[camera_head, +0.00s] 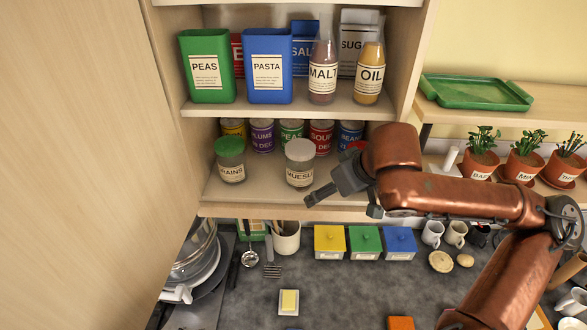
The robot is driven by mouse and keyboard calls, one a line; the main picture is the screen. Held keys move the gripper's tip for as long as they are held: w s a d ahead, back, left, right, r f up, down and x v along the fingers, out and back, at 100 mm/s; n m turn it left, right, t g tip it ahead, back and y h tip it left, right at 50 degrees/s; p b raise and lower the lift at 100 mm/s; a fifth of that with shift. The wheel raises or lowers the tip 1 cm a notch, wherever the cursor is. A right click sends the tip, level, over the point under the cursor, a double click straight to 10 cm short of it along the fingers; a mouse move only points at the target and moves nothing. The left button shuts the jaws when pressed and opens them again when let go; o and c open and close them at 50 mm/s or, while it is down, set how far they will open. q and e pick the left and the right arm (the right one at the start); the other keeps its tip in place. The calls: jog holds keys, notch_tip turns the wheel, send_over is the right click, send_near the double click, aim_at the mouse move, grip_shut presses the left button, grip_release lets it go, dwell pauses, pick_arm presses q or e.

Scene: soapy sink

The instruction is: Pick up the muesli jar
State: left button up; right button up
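The muesli jar (299,165) is a clear jar with a pale lid and a label reading "MUESLI". It stands upright on the lower cupboard shelf, near the front edge. My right gripper (341,204) is just right of the jar and slightly lower in the picture, with its dark fingers spread apart and nothing between them. I cannot tell whether a finger touches the jar, but it is not gripped. My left gripper is not in view.
A grains jar (230,162) with a green lid stands left of the muesli jar. Several cans (262,137) stand behind them. The upper shelf (240,108) is above, with boxes and bottles. Canisters (330,241) and mugs (433,233) are on the counter below.

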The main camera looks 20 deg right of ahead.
aim_at(308, 168)
jog(key=w+p, duration=0.1)
jog(key=w, duration=0.1)
jog(key=w+a+p, duration=0.1)
jog(key=w, duration=0.2)
jog(key=w+p, duration=0.2)
jog(key=w, duration=0.1)
jog(key=shift+w+a, duration=0.25)
jog(key=shift+w+a+r, duration=0.1)
jog(key=shift+w+r, duration=0.05)
jog(key=shift+w, duration=0.3)
jog(key=shift+w+a+p, duration=0.15)
jog(key=shift+w+p, duration=0.55)
jog(key=shift+w, duration=0.5)
jog(key=p+x, duration=0.1)
jog(key=x, duration=0.1)
jog(key=shift+w+f, duration=0.15)
jog(key=shift+f, duration=0.35)
jog(key=shift+c, duration=0.3)
